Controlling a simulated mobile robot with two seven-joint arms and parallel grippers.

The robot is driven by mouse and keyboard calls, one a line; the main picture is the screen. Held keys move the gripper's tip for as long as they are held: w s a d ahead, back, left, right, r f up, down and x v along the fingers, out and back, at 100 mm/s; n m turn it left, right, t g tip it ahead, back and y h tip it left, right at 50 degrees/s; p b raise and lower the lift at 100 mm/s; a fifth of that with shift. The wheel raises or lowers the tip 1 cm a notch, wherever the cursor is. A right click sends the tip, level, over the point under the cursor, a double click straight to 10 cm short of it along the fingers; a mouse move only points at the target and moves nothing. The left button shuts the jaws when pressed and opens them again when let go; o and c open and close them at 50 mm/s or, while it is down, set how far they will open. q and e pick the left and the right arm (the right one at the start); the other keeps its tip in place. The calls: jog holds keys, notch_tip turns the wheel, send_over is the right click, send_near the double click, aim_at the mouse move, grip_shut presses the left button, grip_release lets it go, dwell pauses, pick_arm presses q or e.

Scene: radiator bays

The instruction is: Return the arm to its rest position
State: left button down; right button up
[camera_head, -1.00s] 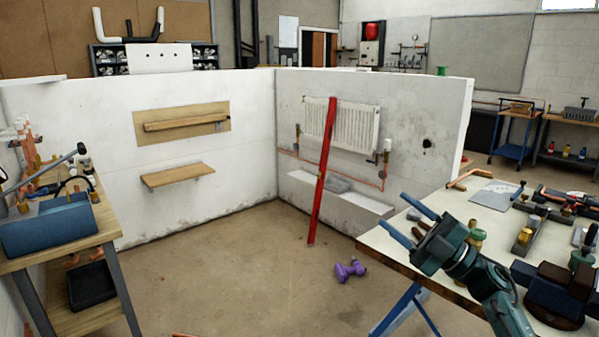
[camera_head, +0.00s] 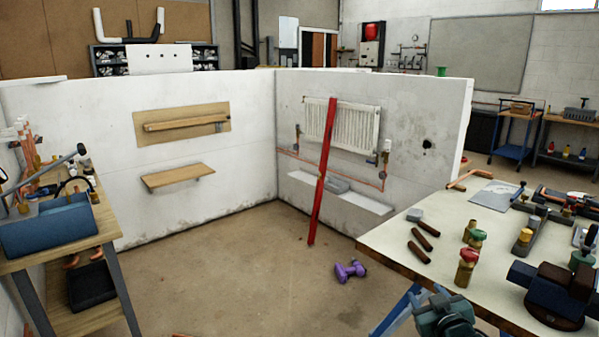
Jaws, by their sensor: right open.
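Most of my right arm is cut off by the bottom of the frame. My left gripper is not in view.
On the right bench are brown cylinders (camera_head: 418,252), a red-topped valve (camera_head: 467,262), a green-topped valve (camera_head: 478,237) and a vise (camera_head: 550,290). A red bar (camera_head: 321,180) leans at the radiator (camera_head: 352,125). Purple dumbbells (camera_head: 349,270) lie on the open floor.

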jog(key=s+a+f+g+y, duration=0.1)
jog(key=s+a+f, duration=0.35)
jog(key=s, duration=0.25)
jog(key=s+a+f+g+y, duration=0.1)
jog(key=s+a+f, duration=0.3)
jog(key=s+f, duration=0.3)
jog(key=s+a+f+g, duration=0.1)
jog(key=s+a, duration=0.2)
jog(key=s, duration=0.6)
jog(key=s+a+f+g+y, duration=0.1)
jog(key=s+a, duration=0.2)
jog(key=s, duration=0.6)
jog(key=shift+f+m+g, duration=0.3)
jog(key=shift+f+g, duration=0.05)
jog(key=shift+g, duration=0.05)
jog(key=shift+a, duration=0.1)
